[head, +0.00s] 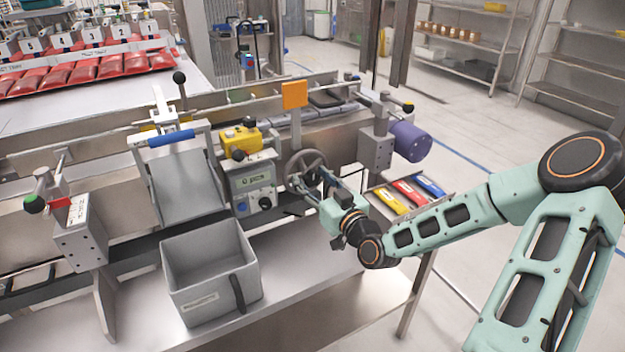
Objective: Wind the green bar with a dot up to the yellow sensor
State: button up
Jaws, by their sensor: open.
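A grey handwheel (306,165) with spokes stands at the middle of the machine's front. My gripper (310,183) is open at the wheel's lower right; whether it touches the rim or crank is too small to tell. A yellow box (236,138) with a dark knob sits left of the wheel and may be the yellow sensor. An orange square plate (294,94) stands on a post above the wheel. I cannot make out a green bar with a dot.
A grey panel (254,184) with knobs is left of the wheel. A grey bin (204,306) stands on the steel table in front. Yellow, red and blue pieces lie on a rack (452,199) beyond my wrist. A purple motor (409,142) is at right.

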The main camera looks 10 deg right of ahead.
jog(key=c, duration=1.2)
jog(key=shift+m, duration=0.4)
jog(key=m+p, duration=0.1)
jog(key=m, duration=0.2)
jog(key=shift+m, duration=0.3)
jog(key=shift+m+p, duration=0.7)
jog(key=shift+m, duration=1.5)
